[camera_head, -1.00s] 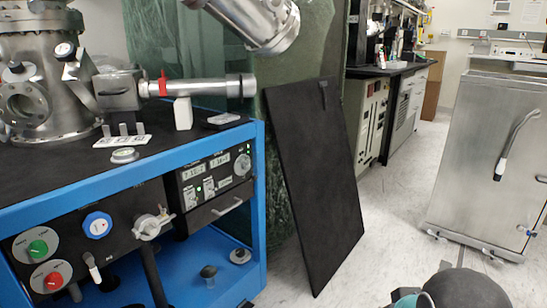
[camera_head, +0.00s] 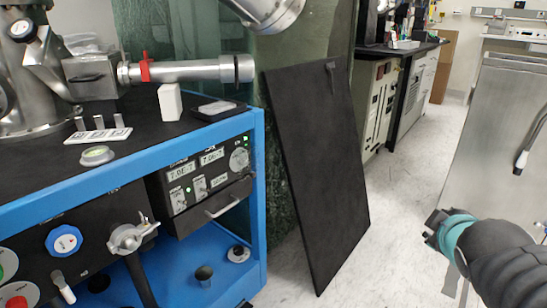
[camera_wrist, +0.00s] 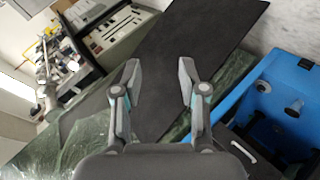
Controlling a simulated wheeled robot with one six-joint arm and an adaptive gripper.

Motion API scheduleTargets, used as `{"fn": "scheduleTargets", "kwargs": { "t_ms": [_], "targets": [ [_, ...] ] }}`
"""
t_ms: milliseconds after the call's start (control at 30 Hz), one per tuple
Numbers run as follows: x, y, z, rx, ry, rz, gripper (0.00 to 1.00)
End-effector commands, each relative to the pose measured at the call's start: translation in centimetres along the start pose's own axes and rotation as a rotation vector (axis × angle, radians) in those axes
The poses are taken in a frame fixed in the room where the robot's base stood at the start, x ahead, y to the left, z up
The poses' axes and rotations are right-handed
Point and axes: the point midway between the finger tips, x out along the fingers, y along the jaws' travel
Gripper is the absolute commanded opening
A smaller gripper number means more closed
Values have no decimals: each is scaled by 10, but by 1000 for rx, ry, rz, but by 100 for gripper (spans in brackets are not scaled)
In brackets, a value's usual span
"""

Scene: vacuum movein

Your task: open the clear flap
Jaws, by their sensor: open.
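A steel box (camera_head: 92,78) stands beside the steel chamber on the blue bench in the head view. A pale see-through piece (camera_head: 92,46) lies over its top and looks like the clear flap, though its edges and hinge are hard to make out. My gripper (camera_head: 432,230) is at the lower right of the head view, well away from the box and over the floor side. In the wrist view my gripper (camera_wrist: 159,70) has its two fingers spread with nothing between them. The flap is not seen in the wrist view.
A black panel (camera_head: 318,170) leans upright right of the blue bench (camera_head: 200,150). A steel tube (camera_head: 190,70) runs right from the box, with a white block (camera_head: 170,102) under it. A steel cabinet (camera_head: 490,150) stands at the right. Floor between is clear.

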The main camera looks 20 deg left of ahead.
Motion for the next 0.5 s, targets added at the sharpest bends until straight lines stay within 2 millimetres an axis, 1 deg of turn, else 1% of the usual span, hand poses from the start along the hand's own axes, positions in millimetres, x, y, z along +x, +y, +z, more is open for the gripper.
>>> {"fn": "scheduleTargets", "kwargs": {
  "t_ms": [33, 67, 100, 167, 233, 267, 300, 367, 400, 467, 500],
  "targets": [
    [14, 13, -17, -163, 54, 48, 42],
    [21, 20, -28, -267, 90, 81, 42],
    [29, 28, -44, -405, 138, 128, 42],
    [40, 37, -69, -605, 209, 201, 42],
    [50, 41, -100, -839, 296, 295, 42],
    [53, 41, -113, -939, 334, 337, 42],
    [56, 39, -131, -1068, 388, 396, 42],
    [60, 32, -156, -1254, 469, 492, 42],
    [62, 25, -172, -1370, 525, 562, 42],
    [61, 13, -193, -1531, 610, 675, 42],
    [60, 4, -205, -1624, 664, 753, 42]
  ]
}}
